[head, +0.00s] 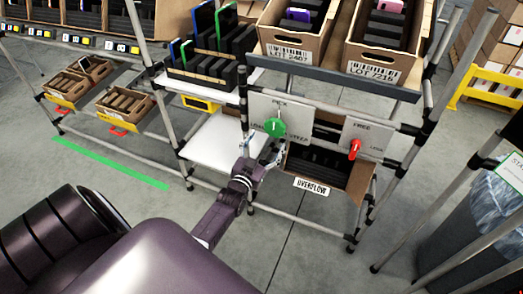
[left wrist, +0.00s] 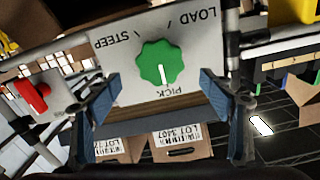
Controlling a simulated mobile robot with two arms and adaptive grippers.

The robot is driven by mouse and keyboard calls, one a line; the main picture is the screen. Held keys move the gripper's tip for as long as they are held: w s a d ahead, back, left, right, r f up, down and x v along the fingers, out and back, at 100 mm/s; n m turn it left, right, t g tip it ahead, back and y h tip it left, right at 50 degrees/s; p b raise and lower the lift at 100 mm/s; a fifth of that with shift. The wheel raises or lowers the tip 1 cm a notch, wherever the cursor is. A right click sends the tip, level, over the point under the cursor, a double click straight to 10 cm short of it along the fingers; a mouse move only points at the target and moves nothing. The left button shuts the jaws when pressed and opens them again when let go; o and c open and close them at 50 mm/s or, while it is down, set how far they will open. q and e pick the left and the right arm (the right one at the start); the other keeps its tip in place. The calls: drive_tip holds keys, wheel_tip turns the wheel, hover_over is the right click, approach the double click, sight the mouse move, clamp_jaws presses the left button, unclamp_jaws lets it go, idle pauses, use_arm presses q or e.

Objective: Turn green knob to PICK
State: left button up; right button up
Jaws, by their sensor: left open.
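The green knob (head: 275,128) sits on a white panel (head: 257,108) on the rack's front post. It also shows in the left wrist view (left wrist: 160,63), where the picture is upside down. Its white pointer mark points toward the word PICK; LOAD and STEEP are the other labels. My left gripper (head: 263,154) is open just in front of and below the knob. In the left wrist view its two blue fingers (left wrist: 155,98) stand apart on either side, with clear gaps and no contact with the knob. My right gripper is not in view.
A red handle (head: 355,148) sits on a panel marked FREE to the right. Tilted cartons (head: 372,66) stand on the shelf above, and an overflow carton (head: 358,183) below. Rack tubes (head: 424,130) flank the panels. A bin (head: 470,225) stands at lower right.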

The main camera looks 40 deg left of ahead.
use_arm(q)
drive_tip(key=shift+v, duration=2.15)
drive_tip(key=s+d+f+g+h, duration=0.1)
drive_tip(key=s+d+f+g, duration=0.3)
drive_tip(key=f, duration=0.6)
drive_tip(key=s+d+f+m+g+h, duration=0.1)
drive_tip(key=s+d+f, duration=0.2)
drive_tip(key=s+f, duration=0.5)
drive_tip(key=s+d+f+g+h, duration=0.2)
drive_tip(key=s+d+f+g, duration=0.1)
drive_tip(key=f, duration=0.8)
drive_tip(key=s+d+f+g, duration=0.2)
drive_tip(key=s+f, duration=0.3)
drive_tip(key=s, duration=0.6)
drive_tip(key=s+d+f+m+g, duration=0.1)
drive_tip(key=s+d+f+g, duration=0.1)
drive_tip(key=s+f, duration=0.4)
drive_tip(key=s+d+f+g, duration=0.2)
drive_tip(key=s+f+g, duration=0.2)
drive_tip(key=s, duration=1.3)
drive_tip(key=shift+f+m, duration=0.4)
drive_tip(key=shift+f, duration=0.35)
drive_tip(key=shift+w+d, duration=0.1)
drive_tip(key=shift+c, duration=0.3)
